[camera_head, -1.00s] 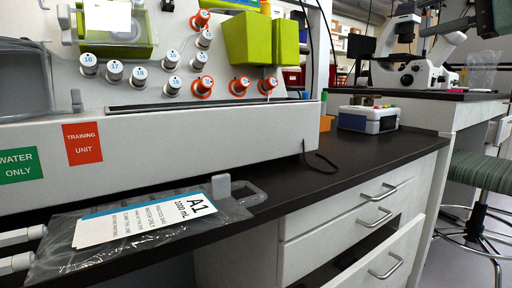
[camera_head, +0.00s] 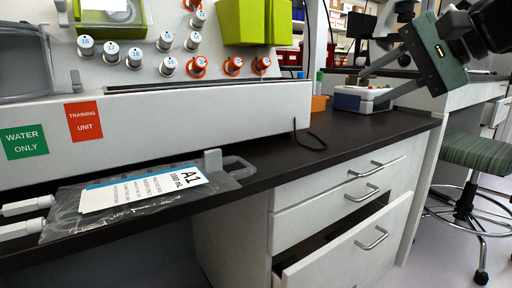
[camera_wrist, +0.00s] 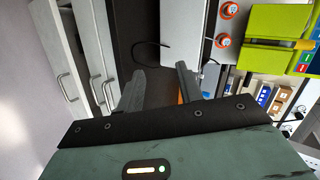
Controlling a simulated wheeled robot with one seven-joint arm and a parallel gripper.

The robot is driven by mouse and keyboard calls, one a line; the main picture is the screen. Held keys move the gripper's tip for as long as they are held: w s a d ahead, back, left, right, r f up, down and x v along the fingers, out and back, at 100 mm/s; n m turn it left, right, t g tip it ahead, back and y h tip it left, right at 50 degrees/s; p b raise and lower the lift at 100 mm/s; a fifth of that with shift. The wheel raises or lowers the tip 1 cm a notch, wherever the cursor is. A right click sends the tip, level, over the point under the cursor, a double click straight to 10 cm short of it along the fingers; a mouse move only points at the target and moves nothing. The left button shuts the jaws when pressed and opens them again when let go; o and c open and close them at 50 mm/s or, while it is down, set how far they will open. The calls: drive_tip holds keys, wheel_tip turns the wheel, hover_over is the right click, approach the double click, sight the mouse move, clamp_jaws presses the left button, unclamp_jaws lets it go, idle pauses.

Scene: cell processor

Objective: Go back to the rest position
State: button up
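My gripper (camera_head: 370,88) shows at the upper right of the head view, with its green body and two grey fingers pointing down and left. In the wrist view my gripper (camera_wrist: 160,69) has its two dark fingers spread apart, with nothing between them. The fingers appear in front of the dark counter and the blue and white box (camera_head: 358,97); I cannot tell their exact distance from it.
A fluid bag labelled A1 (camera_head: 133,207) lies on the dark counter (camera_head: 290,158) before the white machine (camera_head: 170,125). The lower drawer (camera_head: 345,258) stands partly open. A green striped stool (camera_head: 478,155) is at the right.

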drive_tip(key=s+a+f+n+g+h+p, duration=0.1)
drive_tip(key=s+a+f+n+g, duration=0.25)
drive_tip(key=f, duration=0.35)
drive_tip(key=s+a+f+n+g+h, duration=0.1)
drive_tip(key=s+a+f+n+g, duration=0.1)
drive_tip(key=s+a+f, duration=0.35)
drive_tip(key=s+d+f+n+g+h+p, duration=0.1)
drive_tip(key=s+f+n+h, duration=0.2)
drive_tip(key=s+f+n, duration=0.3)
drive_tip(key=s+d+f+n+g+h, duration=0.1)
drive_tip(key=s+f+n+g+h, duration=0.15)
drive_tip(key=s+f, duration=0.55)
wheel_tip(320, 180, up, 37)
drive_tip(key=n+t+p, duration=0.1)
drive_tip(key=p, duration=3.7)
drive_tip(key=shift+d, duration=0.15)
drive_tip(key=shift+f, duration=0.1)
